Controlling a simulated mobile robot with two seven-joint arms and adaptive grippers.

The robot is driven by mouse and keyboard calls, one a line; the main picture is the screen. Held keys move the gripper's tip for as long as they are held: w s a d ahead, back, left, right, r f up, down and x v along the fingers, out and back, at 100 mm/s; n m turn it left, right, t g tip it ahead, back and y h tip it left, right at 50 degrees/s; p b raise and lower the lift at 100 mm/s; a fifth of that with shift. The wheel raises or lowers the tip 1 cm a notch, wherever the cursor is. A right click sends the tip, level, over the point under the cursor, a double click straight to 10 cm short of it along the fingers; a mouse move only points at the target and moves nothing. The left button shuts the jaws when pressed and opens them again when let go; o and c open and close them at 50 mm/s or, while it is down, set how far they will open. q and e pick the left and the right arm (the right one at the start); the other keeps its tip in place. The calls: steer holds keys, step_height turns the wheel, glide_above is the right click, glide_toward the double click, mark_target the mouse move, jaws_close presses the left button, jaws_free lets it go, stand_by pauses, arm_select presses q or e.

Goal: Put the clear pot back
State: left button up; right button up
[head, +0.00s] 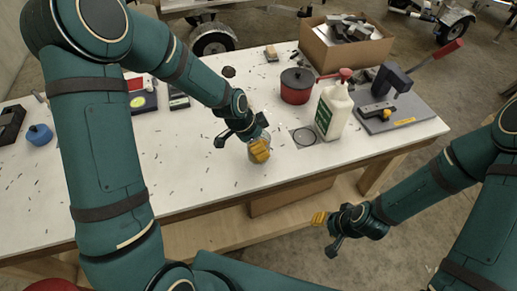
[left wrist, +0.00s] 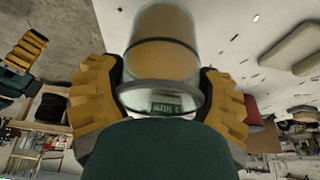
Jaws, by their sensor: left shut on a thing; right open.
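The clear pot (left wrist: 165,45) is a see-through cylinder held between the yellow fingers of my left gripper (left wrist: 160,95) in the left wrist view. In the head view my left gripper (head: 260,150) is over the middle of the white table, and the pot (head: 261,162) shows only in part around the fingers. I cannot tell whether its base touches the table. A square with a dark ring (head: 303,137) is marked on the table just right of it. My right gripper (head: 321,218) is open and empty, beyond the table's front edge.
A white pump bottle (head: 333,110) stands right beside the ring mark, and a red pot with a black lid (head: 297,86) behind it. A grey-based device (head: 395,112) with a red handle and a cardboard box (head: 345,55) are farther off. The table's left-front part (head: 190,180) is mostly clear.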

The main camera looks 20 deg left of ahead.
arm_select(q)
steer(key=shift+f, duration=1.5)
steer(key=shift+f+b, duration=0.15)
steer(key=shift+b, duration=0.15)
steer(key=o, duration=1.2)
